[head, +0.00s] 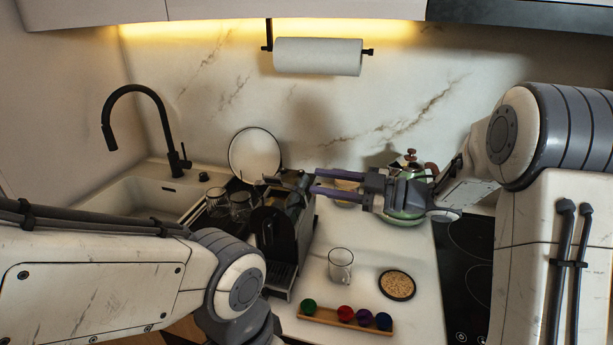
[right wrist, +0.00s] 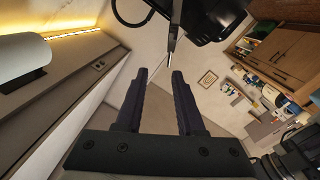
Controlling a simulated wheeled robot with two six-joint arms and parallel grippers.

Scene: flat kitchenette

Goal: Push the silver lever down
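The black and grey coffee machine (head: 283,243) stands on the counter left of the middle. In the right wrist view the dark machine (right wrist: 205,22) fills the top, and the thin silver lever (right wrist: 171,46) hangs there just beyond my fingertips. In the head view I cannot clearly pick the lever out from the dark parts on top of the machine. My right gripper (head: 318,182) reaches in from the right beside the machine's top. Its two fingers (right wrist: 160,73) are apart with nothing between them. I cannot tell whether it touches the lever. My left gripper is out of view.
A glass mug (head: 341,266), a round cork coaster (head: 397,285) and a wooden holder (head: 340,322) with several coloured capsules lie on the counter. A green kettle (head: 406,190) stands behind my right gripper. The sink (head: 150,190) and dish rack are left.

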